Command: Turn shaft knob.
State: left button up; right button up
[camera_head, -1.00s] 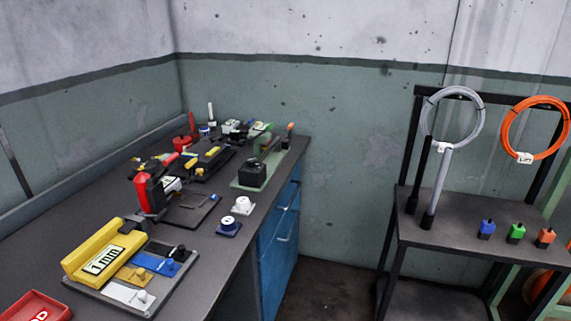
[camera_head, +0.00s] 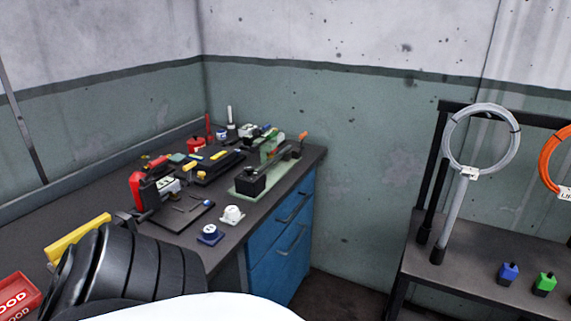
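I cannot tell for certain which part is the shaft knob. A white knob-like piece (camera_head: 232,214) stands near the bench's front edge. Beside it is a blue square block (camera_head: 210,235) with a white round top. Behind them a green-based device (camera_head: 250,183) carries a black block and a long lever with an orange end. A red-and-black device (camera_head: 140,192) stands to the left on a dark plate. Neither gripper shows. A black ribbed part of my arm (camera_head: 130,265) and a white part of my body fill the lower left and bottom.
The dark bench (camera_head: 90,195) runs along the left wall, with blue drawers (camera_head: 283,235) below. A red box (camera_head: 15,295) lies at lower left. A rack (camera_head: 415,270) at right holds cable coils and small coloured blocks.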

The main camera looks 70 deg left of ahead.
aim_at(248, 169)
jog(key=i, duration=0.4)
jog(key=u, duration=1.1)
